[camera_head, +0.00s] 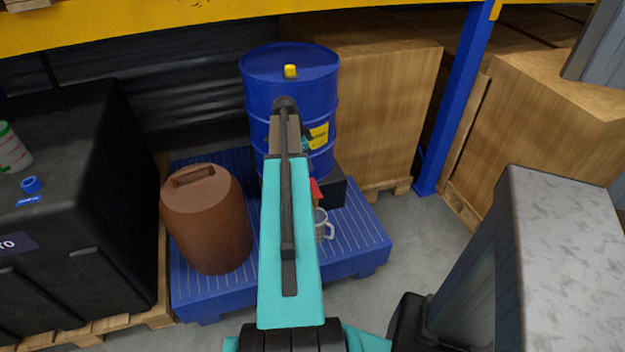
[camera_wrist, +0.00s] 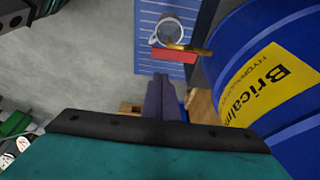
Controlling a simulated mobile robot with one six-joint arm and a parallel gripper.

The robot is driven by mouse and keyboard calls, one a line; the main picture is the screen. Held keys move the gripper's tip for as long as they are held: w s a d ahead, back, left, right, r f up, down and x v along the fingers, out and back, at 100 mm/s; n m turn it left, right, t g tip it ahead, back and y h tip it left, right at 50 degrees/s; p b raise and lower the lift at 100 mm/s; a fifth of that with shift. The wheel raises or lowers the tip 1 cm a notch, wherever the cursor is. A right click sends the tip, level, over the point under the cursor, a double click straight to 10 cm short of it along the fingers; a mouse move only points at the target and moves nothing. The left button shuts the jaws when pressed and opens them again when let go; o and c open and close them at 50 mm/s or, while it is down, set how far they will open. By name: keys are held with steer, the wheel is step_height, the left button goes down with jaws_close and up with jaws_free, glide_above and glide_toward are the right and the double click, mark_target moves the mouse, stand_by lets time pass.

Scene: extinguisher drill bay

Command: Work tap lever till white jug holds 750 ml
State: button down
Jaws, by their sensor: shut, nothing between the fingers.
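The white jug (camera_head: 329,231) stands on the blue spill pallet (camera_head: 358,243), partly hidden behind my arm in the head view. The wrist view shows the jug (camera_wrist: 162,27) from above, with the brass tap (camera_wrist: 184,47) at its lower right rim. The red tap lever (camera_wrist: 174,56) lies just below the jug there and also shows in the head view (camera_head: 316,190). The jug's fill level is not readable. My gripper (camera_wrist: 165,78) is shut and empty, its fingertips below the lever in the picture and apparently apart from it. My arm hides the gripper in the head view.
The blue drum (camera_head: 290,85) stands behind the tap and fills the wrist view's right side. A brown canister (camera_head: 205,225) stands on the pallet's left. A black container (camera_head: 65,190) is farther left. A blue rack post (camera_head: 457,100) and wooden crates (camera_head: 385,100) stand right.

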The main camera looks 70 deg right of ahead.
steer(key=p, duration=0.2)
glide_above(318, 194)
steer(key=f, duration=0.7)
steer(key=w+f, duration=0.1)
steer(key=f, duration=0.2)
steer(key=shift+a+f, duration=0.2)
steer(key=shift+a, duration=0.05)
steer(key=shift+f, duration=1.55)
steer(key=shift+s, duration=0.15)
